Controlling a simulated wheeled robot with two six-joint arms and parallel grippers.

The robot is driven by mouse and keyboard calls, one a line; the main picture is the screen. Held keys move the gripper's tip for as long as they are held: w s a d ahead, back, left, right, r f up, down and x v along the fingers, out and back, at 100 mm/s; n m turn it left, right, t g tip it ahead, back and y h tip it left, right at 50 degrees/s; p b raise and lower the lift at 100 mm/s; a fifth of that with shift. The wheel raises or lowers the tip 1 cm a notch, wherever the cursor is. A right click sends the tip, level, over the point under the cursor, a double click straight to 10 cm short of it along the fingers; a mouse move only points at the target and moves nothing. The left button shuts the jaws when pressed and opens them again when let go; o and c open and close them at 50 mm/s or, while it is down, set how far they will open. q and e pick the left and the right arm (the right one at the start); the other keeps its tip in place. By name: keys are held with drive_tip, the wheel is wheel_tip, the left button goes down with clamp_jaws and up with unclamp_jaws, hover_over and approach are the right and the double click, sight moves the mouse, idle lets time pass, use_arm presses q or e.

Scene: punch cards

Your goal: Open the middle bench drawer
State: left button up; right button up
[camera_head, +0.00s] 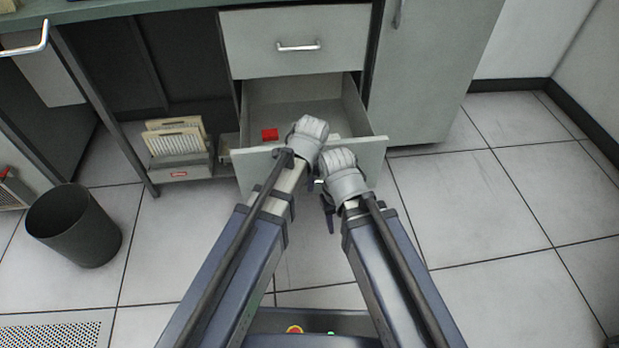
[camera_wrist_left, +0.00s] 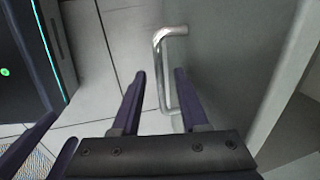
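The bench drawer (camera_head: 262,158) below the closed top drawer (camera_head: 260,45) stands pulled well out, its inside showing. A red object (camera_head: 269,134) lies in it. Its metal handle (camera_wrist_left: 162,65) shows in the left wrist view but is hidden by my arms in the head view. My left gripper (camera_wrist_left: 160,75) is open, with the handle bar between its two fingers. I see no firm grip on the bar. My right gripper (camera_head: 326,198) hangs beside the left one, in front of the drawer front; its fingers are mostly hidden, so its opening cannot be told.
A cabinet door (camera_head: 425,70) stands right of the drawers. A box of punch cards (camera_head: 178,148) sits low on the left, near the bench leg. A dark waste bin (camera_head: 75,228) stands on the floor at left. The tiled floor at right is clear.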

use_arm(q)
drive_tip(key=shift+r, duration=0.15)
wheel_tip(320, 180, up, 7)
drive_tip(key=s+p, duration=0.1)
drive_tip(key=p, duration=0.6)
drive_tip(key=shift+s+r+p, duration=0.2)
drive_tip(key=shift+s+p, duration=0.05)
drive_tip(key=shift+p, duration=0.1)
drive_tip(key=shift+d, duration=0.1)
